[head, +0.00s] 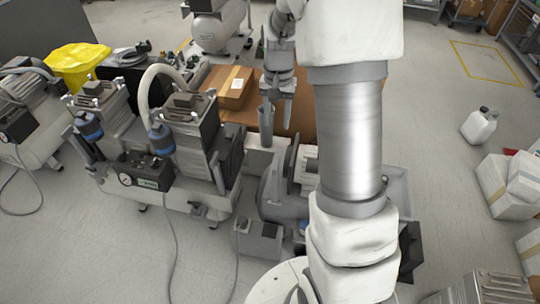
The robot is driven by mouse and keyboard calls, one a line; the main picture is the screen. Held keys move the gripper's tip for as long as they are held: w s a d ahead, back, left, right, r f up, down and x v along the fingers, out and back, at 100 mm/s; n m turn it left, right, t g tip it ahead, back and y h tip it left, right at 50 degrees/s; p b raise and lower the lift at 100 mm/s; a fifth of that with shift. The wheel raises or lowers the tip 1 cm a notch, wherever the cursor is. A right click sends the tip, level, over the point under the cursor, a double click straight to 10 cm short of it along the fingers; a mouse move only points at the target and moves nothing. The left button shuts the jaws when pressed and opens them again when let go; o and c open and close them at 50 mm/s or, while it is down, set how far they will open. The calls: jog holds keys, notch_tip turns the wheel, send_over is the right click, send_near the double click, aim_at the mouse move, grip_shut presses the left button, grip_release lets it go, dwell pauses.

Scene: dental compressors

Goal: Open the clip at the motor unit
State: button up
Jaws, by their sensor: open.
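My gripper (278,105) hangs from the end of my white and silver arm in the upper middle of the head view. Its fingers point down, and it is open with nothing seen between them. A grey motor unit (274,204) with a round disc-like housing stands below it, partly hidden behind my arm. The gripper appears above and slightly behind this unit, apart from it. A grey-blue upright cylinder (266,128) shows just under the fingers. I cannot make out the clip; it is too small or hidden.
A twin compressor (190,135) with a gauge box (146,171) and hoses stands left of the motor unit. A cardboard box (235,88) lies behind. A yellow bag (78,62) is at the back left. White boxes (497,185) and a canister (479,127) stand right, beyond open floor.

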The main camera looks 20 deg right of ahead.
aim_at(276, 163)
notch_tip(276, 163, down, 17)
jog(key=b, duration=0.5)
jog(key=shift+f+b, duration=0.15)
jog(key=shift+b, duration=0.25)
grip_shut()
